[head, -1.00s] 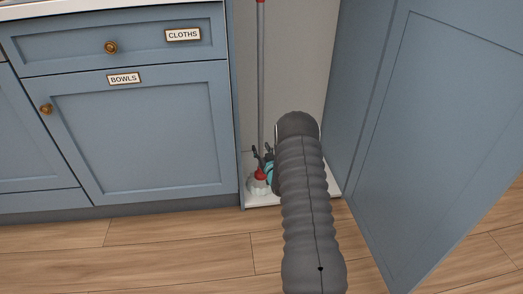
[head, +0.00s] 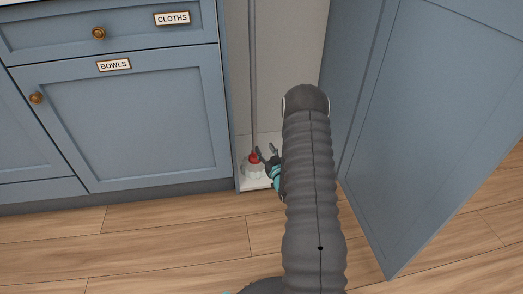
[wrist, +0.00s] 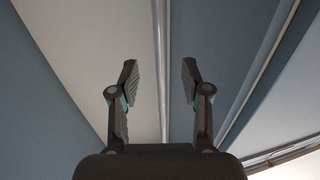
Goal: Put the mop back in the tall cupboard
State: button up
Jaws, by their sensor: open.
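The mop stands upright at the left side of the open tall cupboard, its grey handle (head: 252,80) rising past the top of the head view. Its red collar and white mop head (head: 253,172) are low, at the cupboard's white floor (head: 262,183). My gripper (head: 267,151) is open, close to the right of the mop just above its head, and holds nothing. In the wrist view, the handle (wrist: 161,70) shows between the spread fingers (wrist: 160,75); how far beyond them it is, I cannot tell.
The cupboard door (head: 430,130) stands wide open on the right. Left are the closed cloths drawer (head: 130,40) and bowls cupboard door (head: 130,120). The wooden floor (head: 180,240) in front is clear.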

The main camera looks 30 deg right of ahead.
jog(key=w+a+r+g, duration=0.2)
jog(key=a+r+g, duration=0.15)
jog(key=r, duration=0.95)
jog(key=s+a+r+g, duration=0.3)
jog(key=s+a+r, duration=0.3)
jog(key=r, duration=0.4)
jog(key=s+a+r+g, duration=0.2)
jog(key=s+a, duration=0.2)
jog(key=s, duration=0.7)
jog(key=s+a+r+g, duration=0.2)
jog(key=s+a+r, duration=0.1)
jog(key=s, duration=0.8)
jog(key=s+a+r+g+y, duration=0.1)
jog(key=s+a, duration=0.4)
jog(key=s, duration=0.6)
notch_tip(320, 180, up, 2)
jog(key=shift+s+r+n+g, duration=0.15)
jog(key=shift+s+n+g, duration=0.25)
jog(key=shift+g, duration=0.15)
jog(key=shift+r, duration=0.1)
